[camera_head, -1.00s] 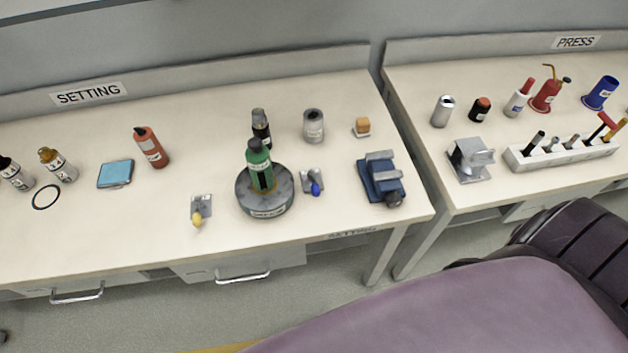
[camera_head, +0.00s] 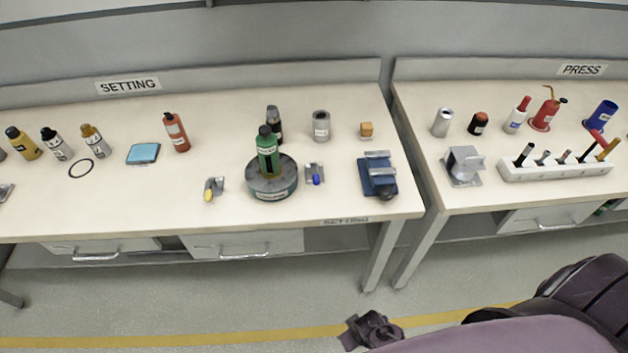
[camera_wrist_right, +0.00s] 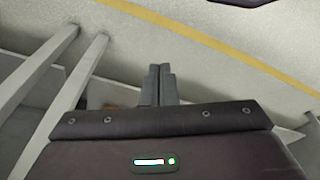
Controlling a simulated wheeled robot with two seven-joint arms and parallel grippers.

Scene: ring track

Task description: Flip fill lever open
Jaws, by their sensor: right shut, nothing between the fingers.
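Two small levers on grey plates stand on the SETTING bench in the head view. One has a yellow tip (camera_head: 208,195) and is left of a round dark grey base (camera_head: 272,188). The other has a blue tip (camera_head: 316,180) and is right of that base. A green bottle (camera_head: 267,155) stands upright on the base. No label shows which lever is the fill lever. My right gripper (camera_wrist_right: 157,69) is shut and empty in the right wrist view, over the floor and apart from both levers. My left gripper is not in view.
A blue vise-like block (camera_head: 378,176) stands right of the blue-tipped lever. A red bottle (camera_head: 176,132) and a light blue pad (camera_head: 143,153) are farther left. The PRESS bench (camera_head: 420,102) stands to the right across a narrow gap. The bench front near the yellow-tipped lever is clear.

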